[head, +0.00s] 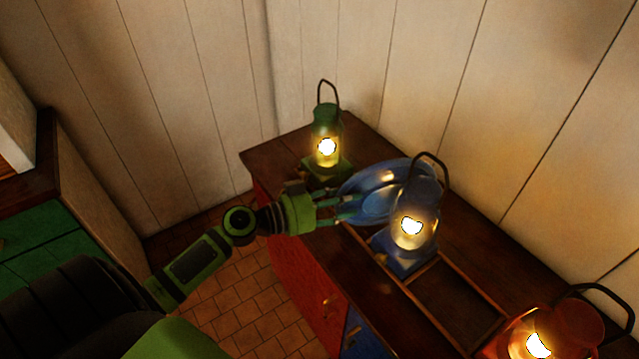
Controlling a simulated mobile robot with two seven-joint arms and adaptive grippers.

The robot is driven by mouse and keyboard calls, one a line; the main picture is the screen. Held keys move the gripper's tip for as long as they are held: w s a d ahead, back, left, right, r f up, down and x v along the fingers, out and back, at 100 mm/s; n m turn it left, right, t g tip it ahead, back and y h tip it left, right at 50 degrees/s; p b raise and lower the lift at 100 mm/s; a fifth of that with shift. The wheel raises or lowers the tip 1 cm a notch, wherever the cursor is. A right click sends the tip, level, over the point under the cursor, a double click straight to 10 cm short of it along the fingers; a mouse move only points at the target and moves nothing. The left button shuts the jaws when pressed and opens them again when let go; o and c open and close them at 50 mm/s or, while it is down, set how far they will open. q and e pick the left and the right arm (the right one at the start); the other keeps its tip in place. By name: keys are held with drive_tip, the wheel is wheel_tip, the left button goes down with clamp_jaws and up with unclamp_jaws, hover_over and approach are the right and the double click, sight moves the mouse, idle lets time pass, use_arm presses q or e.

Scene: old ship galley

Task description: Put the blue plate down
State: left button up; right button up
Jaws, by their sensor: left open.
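The blue plate (363,204) is on the dark wooden counter (270,156), between the green lantern and the blue lantern. It looks tilted, its far edge higher; the blue lantern hides part of its right side. My left gripper (350,207) reaches in from the left, its green fingers open at the plate's near left edge. Whether the fingers touch the plate is hard to tell. My right gripper is not in view.
A lit green lantern (326,135) stands behind the gripper. A lit blue lantern (408,235) stands right of the plate. A lit red lantern (568,335) is at the lower right. A framed tray area (452,300) lies between them. Plank walls close off the back.

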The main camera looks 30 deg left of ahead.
use_arm(q)
drive_tip(key=b+v, duration=0.4)
drive_tip(key=v, duration=0.7)
drive_tip(key=shift+s, duration=0.2)
drive_tip(key=shift+a+f, duration=0.1)
drive_tip(key=shift+a, duration=0.1)
